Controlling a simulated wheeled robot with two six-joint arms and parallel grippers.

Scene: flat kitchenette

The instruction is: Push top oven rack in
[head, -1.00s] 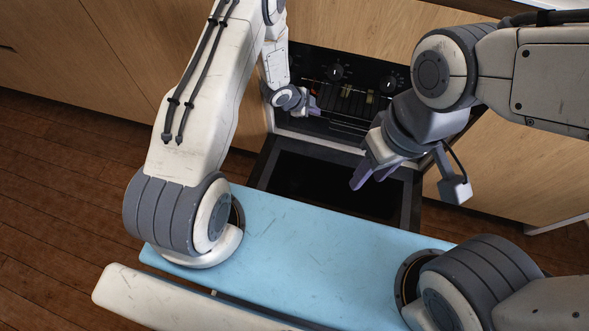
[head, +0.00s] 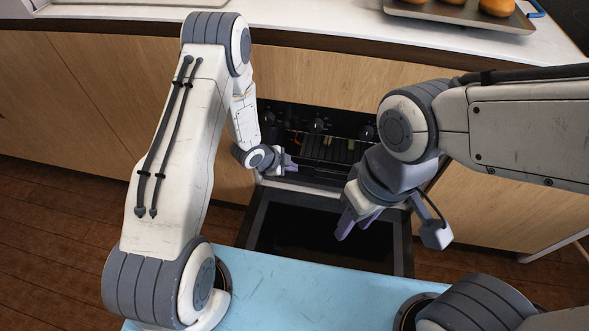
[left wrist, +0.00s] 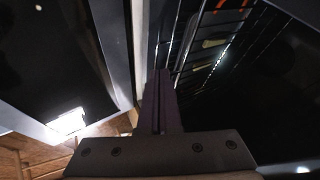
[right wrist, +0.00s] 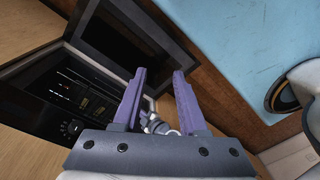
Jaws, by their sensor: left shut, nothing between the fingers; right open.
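The oven (head: 318,122) has its dark door (head: 385,245) folded down open. A wire rack (head: 335,150) shows inside the dark opening in the head view, and its bars (left wrist: 206,48) also show in the left wrist view. I cannot tell how far the rack sticks out. My left gripper (head: 292,165) is shut and empty at the left side of the opening, close to the rack's front; contact is unclear. My right gripper (head: 357,228) is open and empty above the lowered door; its two spread fingers also show in the right wrist view (right wrist: 158,75).
Wooden cabinet fronts (head: 75,100) flank the oven. Above is a white counter (head: 300,22) with a tray (head: 455,14) of round buns (head: 497,7) at the right. The wooden floor (head: 50,220) is clear at the left.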

